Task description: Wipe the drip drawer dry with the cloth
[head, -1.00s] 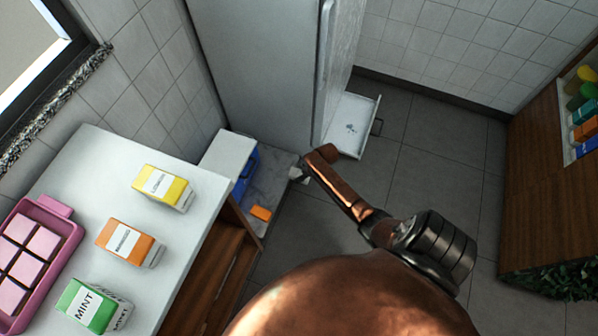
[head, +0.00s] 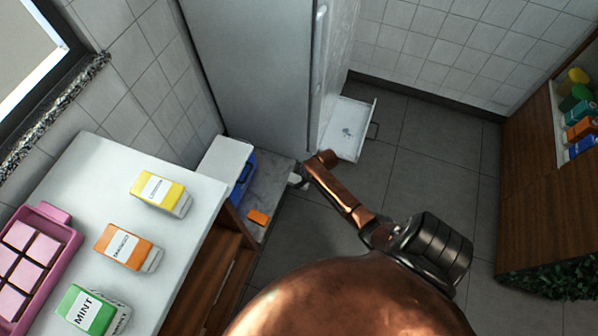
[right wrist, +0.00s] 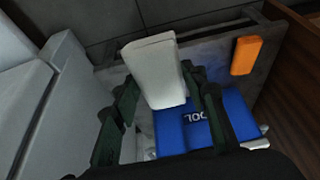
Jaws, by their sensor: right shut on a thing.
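The drip drawer (head: 343,138) is a white shallow tray standing pulled out at the foot of the tall grey cabinet in the head view, with small dark marks on its floor. My right gripper (right wrist: 161,84) is shut on a whitish folded block, which looks like the cloth (right wrist: 152,62), in the right wrist view. It is over a blue cooler box and a grey shelf, left of and apart from the drawer. In the head view only a small pale bit of the cloth (head: 297,180) shows by my arm. My left gripper is not in view.
The blue box (right wrist: 195,125) and an orange block (right wrist: 246,55) lie below and beside the gripper. The tall cabinet (head: 250,70) stands between shelf and drawer. A white counter (head: 95,180) holds cartons and a pink tray. Grey floor is open on the right.

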